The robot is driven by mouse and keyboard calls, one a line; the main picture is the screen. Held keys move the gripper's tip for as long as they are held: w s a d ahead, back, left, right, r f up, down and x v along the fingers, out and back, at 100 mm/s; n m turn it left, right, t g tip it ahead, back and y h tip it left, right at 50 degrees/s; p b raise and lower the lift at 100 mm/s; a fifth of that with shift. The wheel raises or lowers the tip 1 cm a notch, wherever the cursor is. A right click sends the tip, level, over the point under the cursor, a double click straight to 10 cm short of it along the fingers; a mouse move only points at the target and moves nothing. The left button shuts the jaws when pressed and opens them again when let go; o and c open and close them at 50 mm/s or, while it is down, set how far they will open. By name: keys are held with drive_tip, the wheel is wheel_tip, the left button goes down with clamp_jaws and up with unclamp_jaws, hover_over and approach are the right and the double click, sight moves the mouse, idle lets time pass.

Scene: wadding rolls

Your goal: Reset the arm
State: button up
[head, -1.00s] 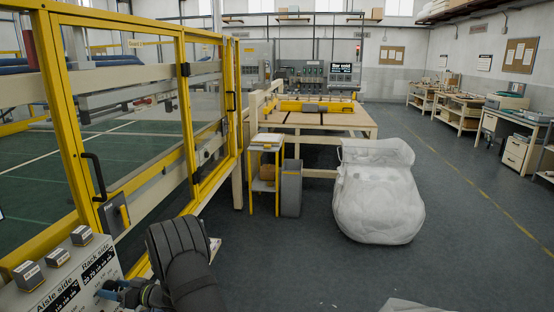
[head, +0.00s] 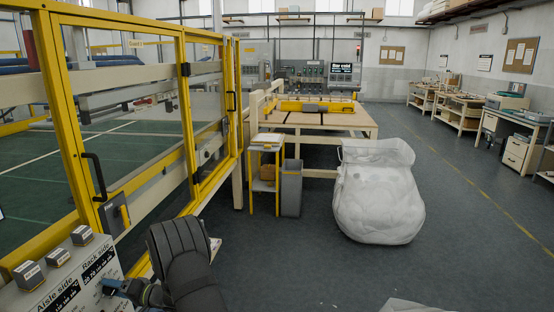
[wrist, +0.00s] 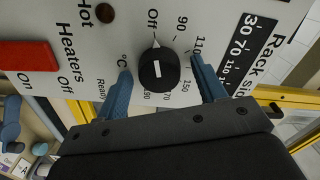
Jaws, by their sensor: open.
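My gripper (head: 114,287) is at the lower left in the head view, at the face of the white control panel (head: 38,302). In the wrist view its two blue fingers stand apart, one on each side of a black round knob (wrist: 157,73). The fingers are open, with visible gaps between them and the knob. The knob has a white line, and a small white pointer beside it lies by the word "Off". The panel also fills the top of the wrist view (wrist: 60,20), with a red switch (wrist: 28,56) at left and a "Hot" lamp (wrist: 105,12), which looks dark.
The yellow-framed guard (head: 62,110) with a handle stands close to my arm on the left. A bag of white wadding (head: 378,200), a grey bin (head: 291,192) and a small yellow stand (head: 264,150) stand ahead. The floor at right is open.

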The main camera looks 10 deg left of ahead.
drive_tip(key=m, duration=0.4)
idle(0.3)
drive_tip(key=o, duration=0.8)
drive_tip(key=s+d+f+m, duration=0.2)
drive_tip(key=d+m, duration=0.3)
drive_tip(key=d, duration=0.6)
drive_tip(key=s+d+f+m, duration=0.25)
drive_tip(key=d+m, duration=0.25)
drive_tip(key=d, duration=0.6)
drive_tip(key=s+d+r+m, duration=0.5)
drive_tip(key=s+d+m, duration=0.3)
drive_tip(key=s+d, duration=0.35)
drive_tip(key=a, duration=1)
drive_tip(key=shift+w+f, duration=0.2)
drive_tip(key=shift+w, duration=0.2)
drive_tip(key=shift+d, duration=0.2)
